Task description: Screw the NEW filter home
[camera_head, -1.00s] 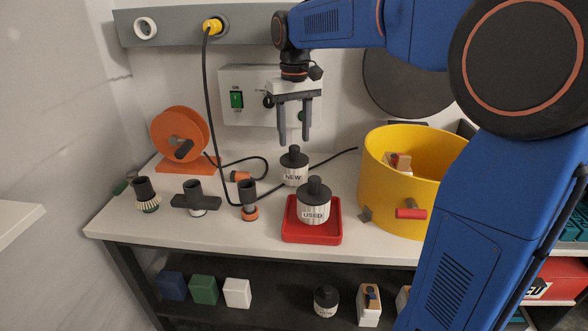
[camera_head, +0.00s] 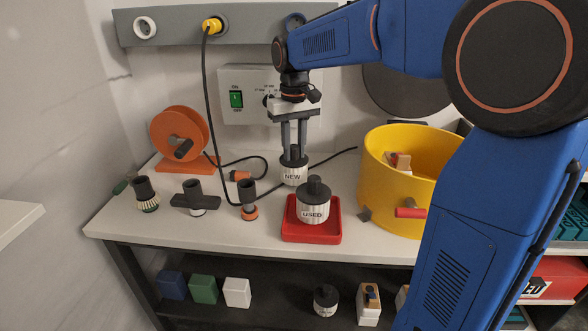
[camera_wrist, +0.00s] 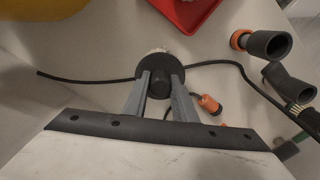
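The NEW filter (camera_head: 293,176), a white ribbed canister with a black cap and knob, stands upright on the bench behind the red tray. In the wrist view its black cap (camera_wrist: 160,84) lies between the fingers. My gripper (camera_head: 294,157) points straight down over it, its two grey fingers closed on the knob from both sides. The USED filter (camera_head: 313,208), a similar canister, stands in the red tray (camera_head: 290,236). The yellow drum (camera_head: 372,180) stands to the right, with a red-handled part on its side; most of its inside is hidden.
An orange cable reel (camera_head: 180,135) and several brush and nozzle heads (camera_head: 195,196) stand at the left. A black cable (camera_head: 212,120) hangs from the wall socket and runs close by the NEW filter. Another canister (camera_head: 326,300) and blocks are on the lower shelf.

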